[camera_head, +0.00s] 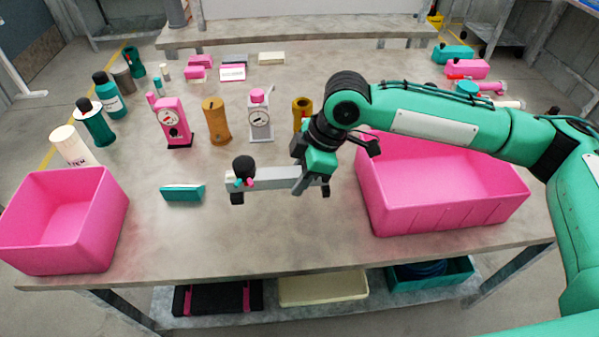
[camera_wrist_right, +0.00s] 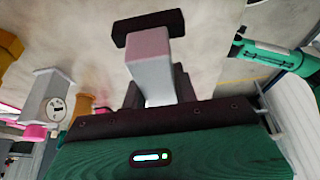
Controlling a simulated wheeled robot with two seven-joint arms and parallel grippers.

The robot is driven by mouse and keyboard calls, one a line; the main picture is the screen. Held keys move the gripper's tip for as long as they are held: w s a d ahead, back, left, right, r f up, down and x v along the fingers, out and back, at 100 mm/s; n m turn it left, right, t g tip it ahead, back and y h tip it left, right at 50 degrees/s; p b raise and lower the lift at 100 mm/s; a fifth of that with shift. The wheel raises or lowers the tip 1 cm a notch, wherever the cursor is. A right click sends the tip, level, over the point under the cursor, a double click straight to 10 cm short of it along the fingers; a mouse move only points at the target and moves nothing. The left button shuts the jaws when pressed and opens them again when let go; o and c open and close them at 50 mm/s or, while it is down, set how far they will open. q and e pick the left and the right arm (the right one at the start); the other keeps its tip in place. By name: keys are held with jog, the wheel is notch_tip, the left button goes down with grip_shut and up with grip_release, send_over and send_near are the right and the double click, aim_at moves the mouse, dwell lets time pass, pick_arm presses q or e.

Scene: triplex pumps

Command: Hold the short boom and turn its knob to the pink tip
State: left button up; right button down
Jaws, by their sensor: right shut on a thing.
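The short boom (camera_head: 275,178) is a light grey bar with dark feet, near the middle of the table front. A round black knob (camera_head: 243,167) stands at its left end. Small teal (camera_head: 237,183) and pink (camera_head: 250,182) tips show just below the knob. Which tip the knob points to is too small to tell. My right gripper (camera_head: 312,185) is shut on the boom's right part. In the right wrist view the boom (camera_wrist_right: 150,75) runs away from the jaws to a dark end piece, and the knob is not clear there. My left gripper is not in view.
A pink bin (camera_head: 445,215) stands right of the boom, under my right arm. Another pink bin (camera_head: 70,235) is at the left front. A teal block (camera_head: 182,193) lies left of the knob. Gauges and bottles stand behind.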

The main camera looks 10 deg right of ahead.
aim_at(293, 211)
jog(key=shift+f+b, duration=0.75)
jog(key=shift+f, duration=3.2)
